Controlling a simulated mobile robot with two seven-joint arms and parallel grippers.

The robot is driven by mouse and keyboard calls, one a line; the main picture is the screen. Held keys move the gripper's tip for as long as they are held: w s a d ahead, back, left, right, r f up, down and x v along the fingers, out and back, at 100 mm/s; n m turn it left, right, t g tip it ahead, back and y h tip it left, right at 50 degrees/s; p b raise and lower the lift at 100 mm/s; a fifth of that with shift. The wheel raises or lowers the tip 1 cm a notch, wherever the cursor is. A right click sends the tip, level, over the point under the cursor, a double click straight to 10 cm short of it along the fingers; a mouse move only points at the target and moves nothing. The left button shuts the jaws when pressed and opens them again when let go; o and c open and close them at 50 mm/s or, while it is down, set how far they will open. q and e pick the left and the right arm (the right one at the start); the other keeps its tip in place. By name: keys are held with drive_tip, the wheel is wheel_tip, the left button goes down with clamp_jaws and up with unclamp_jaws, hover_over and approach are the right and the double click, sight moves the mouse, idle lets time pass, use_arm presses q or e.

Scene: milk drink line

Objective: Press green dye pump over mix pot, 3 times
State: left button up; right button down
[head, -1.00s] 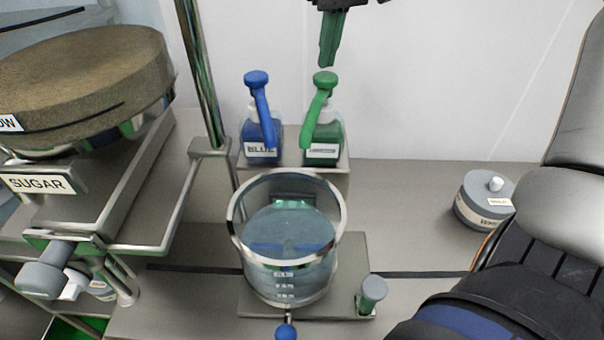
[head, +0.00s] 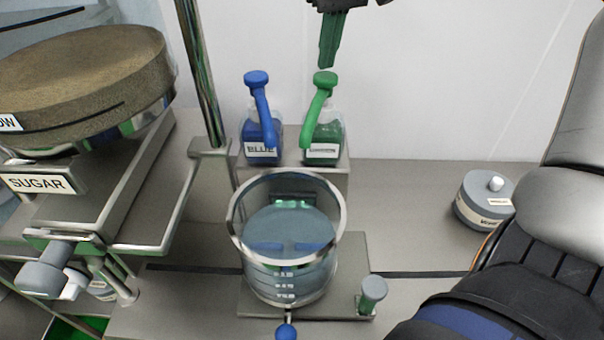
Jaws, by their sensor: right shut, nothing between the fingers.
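The green dye pump (head: 324,135) stands upright on a raised metal shelf behind the mix pot, its green head on top and its spout pointing down toward the pot. The mix pot (head: 334,255) is a clear vessel with a metal rim, holding bluish-grey liquid. My right gripper (head: 328,62) is shut and empty, pointing down just above the green pump head, with a small gap seeming to show between them. My left gripper is not in view.
A blue dye pump (head: 262,135) stands close left of the green one. A metal post (head: 203,80) rises left of the pumps. The sugar dispenser (head: 85,95) fills the left side. A grey lidded container (head: 484,200) sits at right.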

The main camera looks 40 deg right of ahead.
drive_tip(key=shift+f, duration=1.45)
drive_tip(key=shift+r, duration=0.1)
drive_tip(key=shift+r+p, duration=0.4)
drive_tip(key=shift+r, duration=1)
drive_tip(key=shift+f, duration=0.1)
drive_tip(key=shift+f, duration=1.4)
drive_tip(key=shift+s, duration=0.1)
drive_tip(key=shift+r, duration=1.45)
